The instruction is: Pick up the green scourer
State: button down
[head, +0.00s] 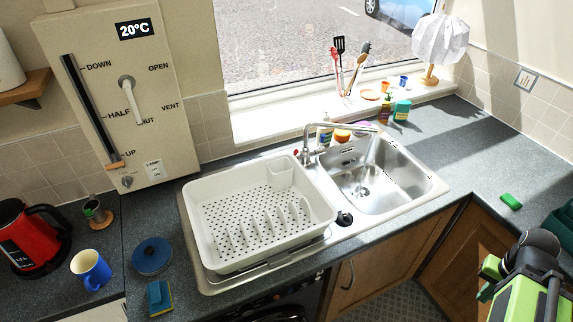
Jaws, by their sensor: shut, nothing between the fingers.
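A small bright green block, which looks like the green scourer (511,201), lies flat on the dark worktop to the right of the sink. My gripper (536,248), black and green, shows at the lower right, nearer to me than the scourer and apart from it. It looks shut and empty, though its fingertips are hard to make out. A teal-and-yellow sponge (159,297) lies on the left worktop, beside the draining rack.
A steel sink (385,190) and a white dish rack (225,255) fill the middle. A dark green container (562,225) stands right of the scourer. A blue mug (92,270), red kettle (30,240) and round blue item (152,256) stand at left.

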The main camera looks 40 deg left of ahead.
aim_at(507, 198)
jog(key=u, duration=4.8)
jog(key=i, duration=0.1)
jog(key=z, duration=2.3)
jog(key=k, duration=0.15)
jog(key=u, duration=1.25)
jog(key=k, duration=1.45)
jog(key=z, duration=1.7)
jog(key=i, duration=0.95)
jog(key=z, duration=0.15)
